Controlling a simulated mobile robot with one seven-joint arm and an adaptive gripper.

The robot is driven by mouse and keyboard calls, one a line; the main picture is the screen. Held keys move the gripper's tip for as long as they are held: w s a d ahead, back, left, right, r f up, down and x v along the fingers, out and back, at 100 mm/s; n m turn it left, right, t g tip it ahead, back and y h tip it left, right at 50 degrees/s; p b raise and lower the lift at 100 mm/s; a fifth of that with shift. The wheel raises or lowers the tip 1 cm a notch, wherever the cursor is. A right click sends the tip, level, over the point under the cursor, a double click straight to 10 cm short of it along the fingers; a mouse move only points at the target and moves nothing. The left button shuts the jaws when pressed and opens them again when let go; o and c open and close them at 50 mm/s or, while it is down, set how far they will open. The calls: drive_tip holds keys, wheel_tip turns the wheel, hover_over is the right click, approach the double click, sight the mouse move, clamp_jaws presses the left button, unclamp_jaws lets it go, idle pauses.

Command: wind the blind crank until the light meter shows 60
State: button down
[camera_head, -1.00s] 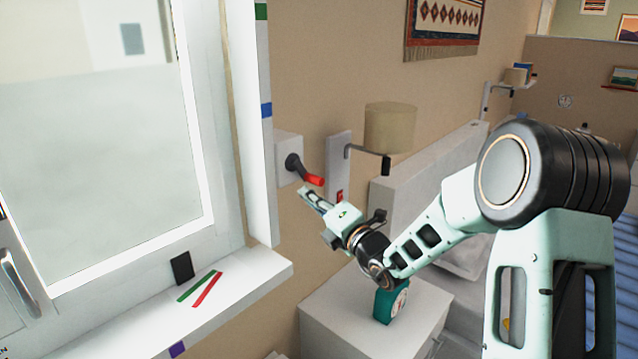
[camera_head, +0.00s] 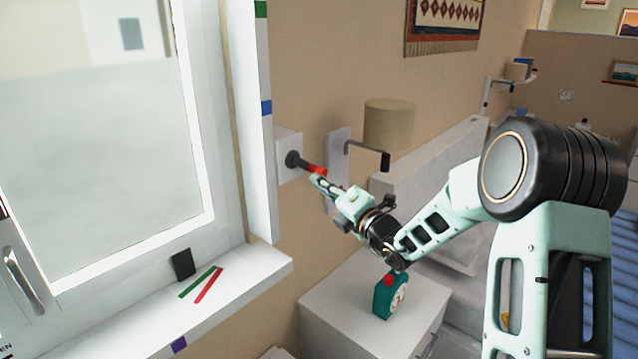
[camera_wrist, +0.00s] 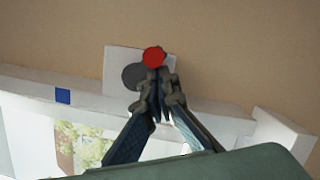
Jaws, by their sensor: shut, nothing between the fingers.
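The blind crank has a dark round hub (camera_head: 293,160) on a white wall box (camera_head: 287,142) beside the window, and a red handle (camera_head: 317,170) pointing right and slightly down. In the wrist view the red handle end (camera_wrist: 153,57) sits above and right of the dark hub (camera_wrist: 134,77). My gripper (camera_head: 316,181) is shut and empty, its fingertips (camera_wrist: 158,90) right at the handle, just below it in the head view. I cannot tell whether they touch it. A small dark panel (camera_head: 183,265) stands on the sill; I cannot tell if it is the light meter, and no reading is legible.
A red strip (camera_head: 208,285) and a green strip (camera_head: 195,284) lie on the window sill (camera_head: 255,270). A teal object with a dial (camera_head: 384,300) stands on the white nightstand (camera_head: 340,320) below my arm. A wall lamp (camera_head: 388,125) is close behind my gripper.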

drive_tip(key=shift+w+d+n+b, duration=0.2)
drive_tip(key=shift+n+b, duration=0.4)
drive_tip(key=shift+b, duration=0.1)
drive_tip(key=shift+w+d+r+n+y+b, duration=0.2)
drive_tip(key=shift+n+y+b, duration=0.15)
drive_tip(key=shift+n+b, duration=0.55)
drive_tip(key=shift+w+d+r+n+y+b, duration=0.1)
drive_tip(key=shift+w+r+n+y+b, duration=0.15)
drive_tip(key=shift+n+b, duration=0.65)
drive_tip(key=shift+w+d+r+n+y+b, duration=0.2)
drive_tip(key=shift+n+y+b, duration=0.2)
drive_tip(key=shift+n+b, duration=0.5)
